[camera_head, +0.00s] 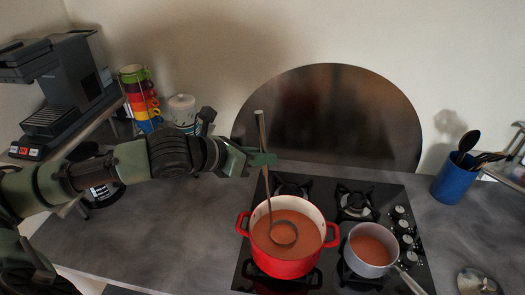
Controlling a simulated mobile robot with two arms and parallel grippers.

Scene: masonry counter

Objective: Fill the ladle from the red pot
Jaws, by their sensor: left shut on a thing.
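The red pot (283,264) stands on the hob with brownish-red liquid inside. The ladle (263,160) stands nearly upright in it, its handle leaning slightly left at the top. Its round bowl (283,232) shows at the surface of the liquid near the pot's middle; I cannot tell how full it is. My left gripper (263,159) comes in from the left and is shut on the upper part of the ladle's handle, above the back of the pot. My right gripper is not in view.
A grey saucepan (369,268) with similar liquid stands right of the red pot on the black hob (330,190). A blue utensil holder (454,180) is at right. Stacked colourful cups (140,100), a white jar (182,108) and a coffee machine (62,85) are at left. The left counter is mostly clear.

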